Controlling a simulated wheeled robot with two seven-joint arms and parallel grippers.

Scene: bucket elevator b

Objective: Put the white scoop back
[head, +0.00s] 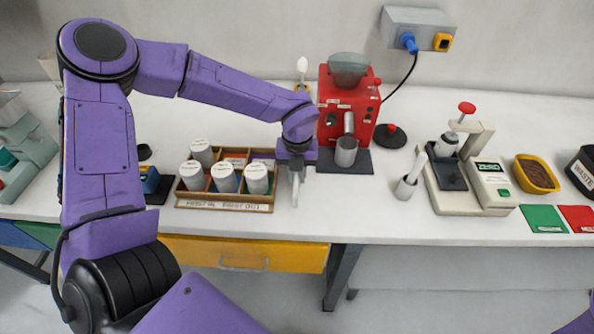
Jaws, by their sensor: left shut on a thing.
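A white spoon-shaped thing (302,65), which looks like the white scoop, stands upright at the back, left of the red machine. Its lower part, near something yellow, is partly hidden behind my left arm. My left gripper (296,188) points down close over the table, just right of the wooden rack and well in front of the spoon shape. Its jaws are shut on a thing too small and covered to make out. My right gripper is out of view.
A wooden rack (225,205) with white-lidded jars stands left of my gripper. The red machine (337,118) with a metal cup (346,151) is behind right. A small metal cup (405,189) holds a white stick. A scale-like device (490,178) stands farther right.

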